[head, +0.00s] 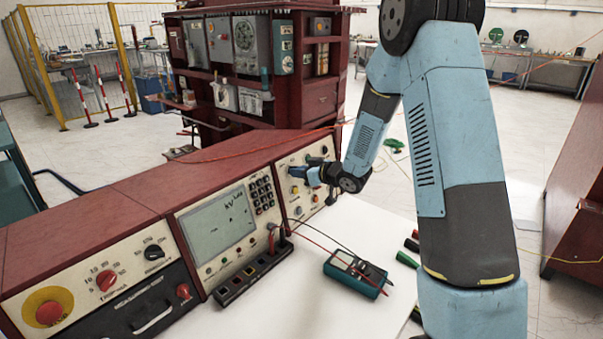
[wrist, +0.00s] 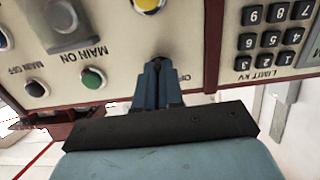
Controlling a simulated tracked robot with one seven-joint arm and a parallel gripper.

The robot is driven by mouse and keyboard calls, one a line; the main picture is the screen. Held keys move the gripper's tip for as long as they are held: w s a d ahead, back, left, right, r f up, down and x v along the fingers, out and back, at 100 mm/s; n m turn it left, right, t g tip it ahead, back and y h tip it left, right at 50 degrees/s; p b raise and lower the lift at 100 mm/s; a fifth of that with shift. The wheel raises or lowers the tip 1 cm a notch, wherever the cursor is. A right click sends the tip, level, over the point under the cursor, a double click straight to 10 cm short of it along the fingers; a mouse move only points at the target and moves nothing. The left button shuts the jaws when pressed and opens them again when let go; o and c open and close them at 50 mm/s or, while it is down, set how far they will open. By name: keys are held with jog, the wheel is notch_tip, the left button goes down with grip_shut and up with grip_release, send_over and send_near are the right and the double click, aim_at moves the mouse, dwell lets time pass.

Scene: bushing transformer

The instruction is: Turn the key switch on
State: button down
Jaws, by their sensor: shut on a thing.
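My gripper (wrist: 158,68) reaches the cream control panel (wrist: 120,45) in the wrist view, its two blue fingers close together on the key switch (wrist: 157,60). Only a small dark bit of the switch shows between the fingertips, so which way the key is turned cannot be told. A partly covered label is printed beside the fingers. In the head view my gripper (head: 299,173) is at the right-hand panel of the red console, and the key switch is hidden behind it.
Close to the fingers in the wrist view are a green button (wrist: 93,78), a yellow button (wrist: 147,4), a black keypad (wrist: 271,38) and a grey block (wrist: 72,25). In the head view a teal multimeter (head: 356,274) with leads lies on the white table (head: 300,310).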

jog(key=shift+w+r+m+y, duration=0.1)
jog(key=shift+m+y, duration=0.2)
jog(key=shift+m, duration=4)
jog(key=c, duration=1.3)
grip_release()
jog(key=shift+o, duration=0.2)
jog(key=v, duration=1.3)
jog(key=shift+d, duration=0.35)
jog(key=shift+r, duration=0.2)
